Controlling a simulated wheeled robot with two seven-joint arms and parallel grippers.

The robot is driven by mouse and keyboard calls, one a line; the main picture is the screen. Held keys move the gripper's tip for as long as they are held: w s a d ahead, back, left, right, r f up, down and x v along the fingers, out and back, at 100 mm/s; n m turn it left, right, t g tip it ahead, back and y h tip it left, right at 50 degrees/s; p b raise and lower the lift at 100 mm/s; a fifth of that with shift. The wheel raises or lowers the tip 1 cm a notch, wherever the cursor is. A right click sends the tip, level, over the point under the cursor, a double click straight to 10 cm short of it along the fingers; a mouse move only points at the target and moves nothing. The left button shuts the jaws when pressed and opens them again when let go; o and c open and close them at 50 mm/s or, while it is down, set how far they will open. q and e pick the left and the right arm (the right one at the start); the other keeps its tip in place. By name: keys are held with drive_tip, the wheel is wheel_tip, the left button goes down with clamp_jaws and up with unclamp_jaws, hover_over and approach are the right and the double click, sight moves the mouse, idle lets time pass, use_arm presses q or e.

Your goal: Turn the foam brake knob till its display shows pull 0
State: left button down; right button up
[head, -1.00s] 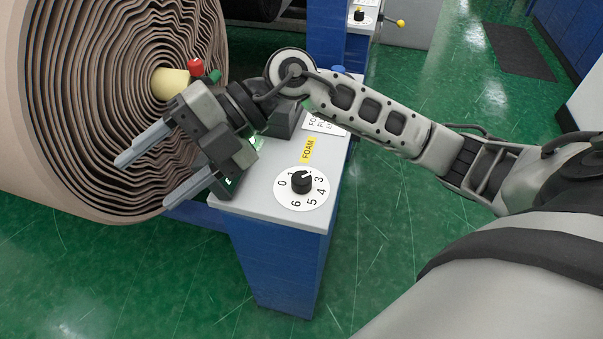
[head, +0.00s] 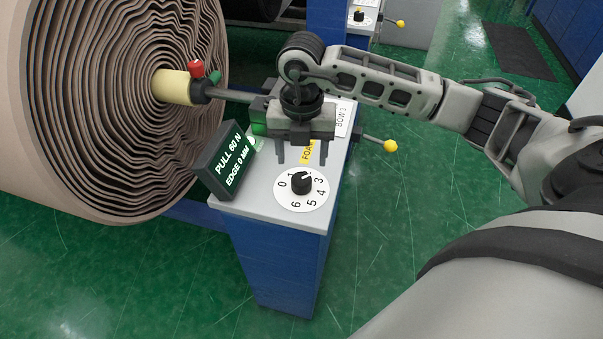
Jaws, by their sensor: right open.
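The foam brake knob (head: 301,184) is black and sits on a white numbered dial (head: 285,199) on the grey console top. Its white pointer mark faces up and slightly right, between the 1 and the 3; I cannot read a 2 there. A yellow FOAM label (head: 307,153) lies behind it, partly covered by my gripper. The dark display (head: 226,160) left of the knob reads PULL 60 N and EDGE 0 MM. My right gripper (head: 301,158) is open and empty, its fingers pointing down behind and above the knob, apart from it. My left gripper is not in view.
A yellow-ended lever (head: 390,146) sticks out right of the console. Green floor in front is clear.

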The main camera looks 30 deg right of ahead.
sight(302, 178)
wheel_tip(302, 178, down, 7)
drive_tip(key=shift+f, duration=0.1)
idle(0.3)
drive_tip(key=c, duration=1)
